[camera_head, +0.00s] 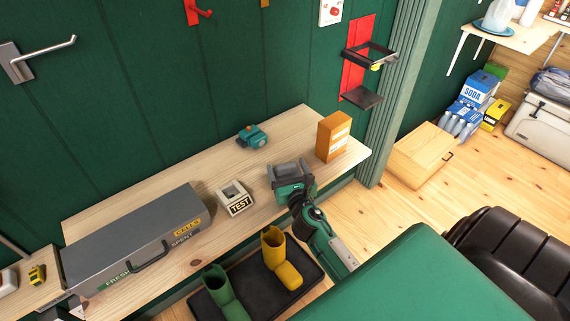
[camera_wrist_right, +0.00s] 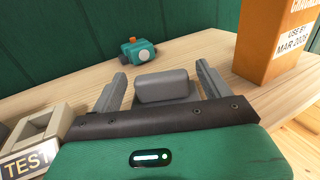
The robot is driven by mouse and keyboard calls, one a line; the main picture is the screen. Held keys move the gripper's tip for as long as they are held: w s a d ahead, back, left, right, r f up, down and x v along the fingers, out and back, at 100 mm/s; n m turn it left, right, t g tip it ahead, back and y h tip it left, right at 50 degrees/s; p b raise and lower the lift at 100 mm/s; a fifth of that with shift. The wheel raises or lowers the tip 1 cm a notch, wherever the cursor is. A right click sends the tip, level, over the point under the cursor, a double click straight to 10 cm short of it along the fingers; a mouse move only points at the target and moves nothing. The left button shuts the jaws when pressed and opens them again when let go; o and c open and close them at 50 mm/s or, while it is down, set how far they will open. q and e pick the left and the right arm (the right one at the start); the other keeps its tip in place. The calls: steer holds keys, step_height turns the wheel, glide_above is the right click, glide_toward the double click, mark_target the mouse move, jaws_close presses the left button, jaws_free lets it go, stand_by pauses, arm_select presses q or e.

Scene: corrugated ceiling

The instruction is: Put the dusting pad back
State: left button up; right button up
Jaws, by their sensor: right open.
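A grey rounded block (camera_wrist_right: 165,87), which looks like the dusting pad, lies between the fingers of my right gripper (camera_wrist_right: 160,82). In the head view the block (camera_head: 286,169) shows over the wooden bench, partly hidden by the gripper (camera_head: 289,170). Gaps show between the block and both fingers, so the jaws are open around it and not closed on it. I cannot tell whether the block rests on the bench. My left gripper is not in view.
The bench (camera_head: 285,133) holds a grey case (camera_head: 135,240), a TEST box (camera_head: 234,198), a teal device (camera_head: 252,136) and an orange carton (camera_head: 333,137). A red wall plate (camera_head: 352,78) carries a dark frame and shelf. Boots (camera_head: 280,262) stand on a black tray below.

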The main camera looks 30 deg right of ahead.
steer(key=b+v, duration=0.1)
steer(key=v, duration=0.8)
steer(key=shift+s+b, duration=0.2)
steer(key=shift+b, duration=0.15)
